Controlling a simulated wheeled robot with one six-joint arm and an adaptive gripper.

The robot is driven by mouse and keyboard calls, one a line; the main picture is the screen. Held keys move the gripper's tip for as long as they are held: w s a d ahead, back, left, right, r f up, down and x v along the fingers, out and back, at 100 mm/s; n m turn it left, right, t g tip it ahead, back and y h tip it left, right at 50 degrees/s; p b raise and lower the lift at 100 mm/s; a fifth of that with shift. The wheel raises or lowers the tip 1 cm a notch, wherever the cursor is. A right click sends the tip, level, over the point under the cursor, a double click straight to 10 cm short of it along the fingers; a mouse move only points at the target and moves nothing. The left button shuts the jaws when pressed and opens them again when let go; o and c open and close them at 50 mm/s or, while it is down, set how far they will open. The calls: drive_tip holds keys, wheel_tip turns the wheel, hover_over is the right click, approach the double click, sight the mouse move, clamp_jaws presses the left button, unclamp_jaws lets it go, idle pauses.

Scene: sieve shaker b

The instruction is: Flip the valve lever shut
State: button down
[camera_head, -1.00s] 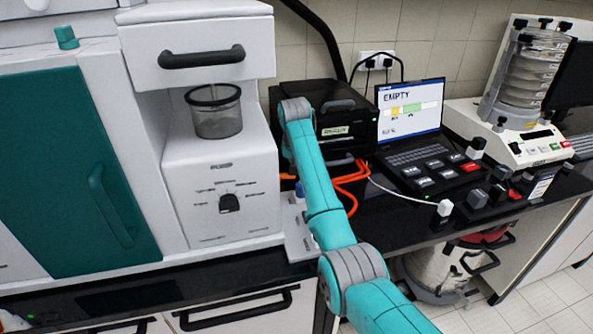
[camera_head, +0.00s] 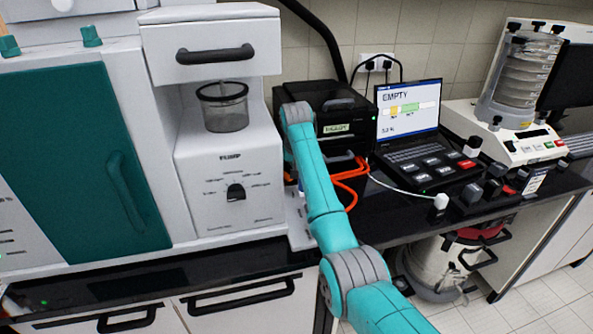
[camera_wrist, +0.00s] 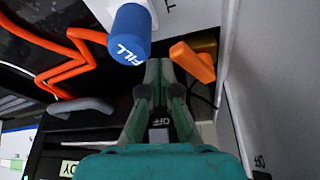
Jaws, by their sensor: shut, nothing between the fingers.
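In the wrist view an orange lever (camera_wrist: 193,61) sticks out at the top right of my gripper (camera_wrist: 160,66). My gripper is shut and empty, with its fingertips just beside the lever; I cannot tell whether they touch it. A blue knob marked FILL (camera_wrist: 131,35) is close to the fingertips on the left. In the head view my arm hides the lever and my gripper.
Orange hoses (camera_head: 350,180) run beside my arm, near the black box (camera_head: 328,112). A white machine with a dial (camera_head: 236,192) and a clear cup (camera_head: 224,108) stands left. A laptop reading EMPTY (camera_head: 408,108) and a sieve stack (camera_head: 520,70) are right.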

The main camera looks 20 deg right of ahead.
drive_tip(key=shift+s+a, duration=0.1)
idle(0.5)
drive_tip(key=shift+s, duration=0.1)
drive_tip(key=shift+s+d, duration=0.25)
drive_tip(key=shift+s, duration=0.45)
